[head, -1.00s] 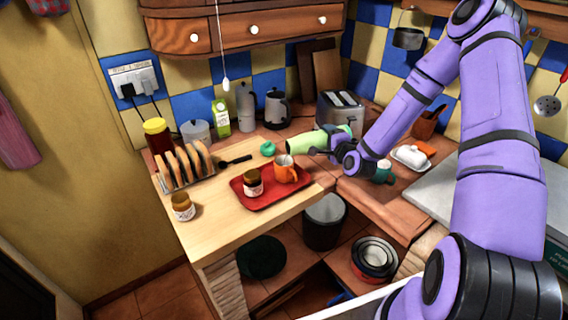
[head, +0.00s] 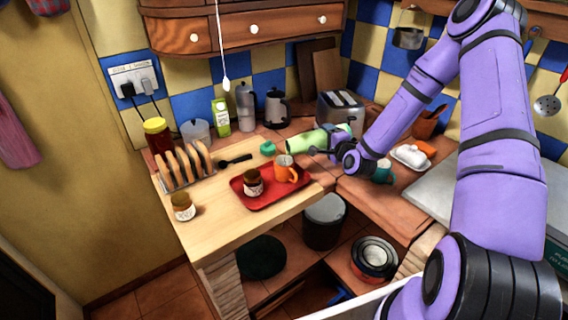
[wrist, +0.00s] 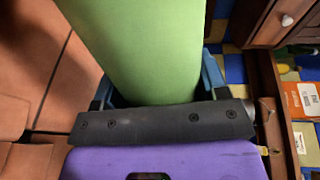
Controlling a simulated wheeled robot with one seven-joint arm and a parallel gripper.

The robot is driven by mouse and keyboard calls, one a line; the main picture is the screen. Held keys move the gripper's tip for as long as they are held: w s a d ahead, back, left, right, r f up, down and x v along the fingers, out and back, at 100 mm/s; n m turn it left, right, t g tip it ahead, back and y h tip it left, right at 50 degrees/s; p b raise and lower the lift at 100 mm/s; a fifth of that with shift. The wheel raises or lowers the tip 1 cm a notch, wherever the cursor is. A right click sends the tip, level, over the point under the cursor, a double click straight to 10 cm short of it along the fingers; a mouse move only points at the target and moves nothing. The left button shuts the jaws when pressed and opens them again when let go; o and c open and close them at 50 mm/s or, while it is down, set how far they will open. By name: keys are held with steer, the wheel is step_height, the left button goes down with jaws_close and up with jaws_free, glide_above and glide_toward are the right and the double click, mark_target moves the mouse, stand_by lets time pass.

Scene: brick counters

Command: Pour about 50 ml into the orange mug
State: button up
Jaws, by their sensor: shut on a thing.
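The orange mug (head: 285,172) stands upright on the red tray (head: 263,202), its handle to the right. My gripper (head: 325,148) is shut on a light green bottle (head: 303,146), just up and right of the mug. The bottle lies nearly on its side, its left end a little lower and close above the mug's rim. In the wrist view the green bottle (wrist: 140,45) fills the space between the fingers. I cannot make out any liquid stream or the level inside the mug.
A labelled jar (head: 253,184) shares the tray, left of the mug. A teal-green lid-like piece (head: 267,148) lies behind it. A toast rack (head: 186,166) stands at left, a toaster (head: 341,112) behind the bottle, and a teal mug (head: 383,172) right of my gripper.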

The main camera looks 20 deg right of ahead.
steer(key=f+m, duration=0.1)
steer(key=f, duration=0.1)
steer(key=f+m, duration=0.1)
steer(key=f, duration=0.1)
steer(key=shift+d+m+y, duration=0.3)
steer(key=shift+d, duration=0.05)
steer(key=shift+d+f+m, duration=0.1)
steer(key=shift+f+m, duration=0.35)
steer(key=shift+m, duration=0.15)
stand_by(1.3)
